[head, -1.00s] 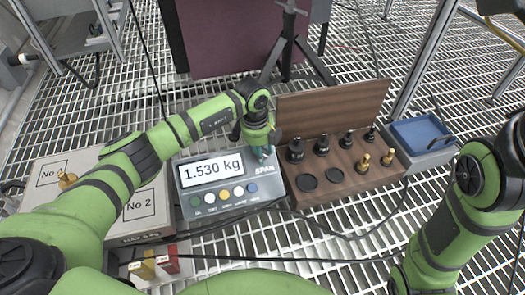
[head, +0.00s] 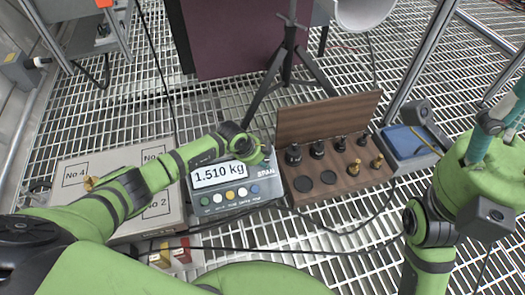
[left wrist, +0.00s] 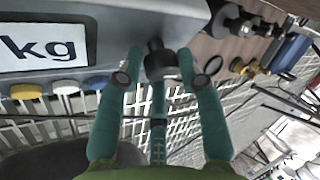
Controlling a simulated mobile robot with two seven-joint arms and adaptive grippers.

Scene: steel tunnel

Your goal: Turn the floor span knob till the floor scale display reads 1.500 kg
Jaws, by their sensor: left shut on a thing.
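The floor scale (head: 233,207) stands on the grating, and its display (head: 219,174) reads 1.510 kg. The word SPAN is printed at its right side. My left gripper (head: 264,156) is at the scale's right upper corner and covers the knob in the head view. In the left wrist view the dark span knob (left wrist: 161,62) sits between the teal fingers of my left gripper (left wrist: 163,66), which is shut on it. My right gripper (head: 492,122) is at the right edge, away from the scale; its finger opening is unclear.
A wooden weight case (head: 334,187) with black and brass weights and an open lid stands right of the scale. A blue tray (head: 408,142) lies beyond it. A tripod (head: 287,60) stands behind. Cables cross the grating in front.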

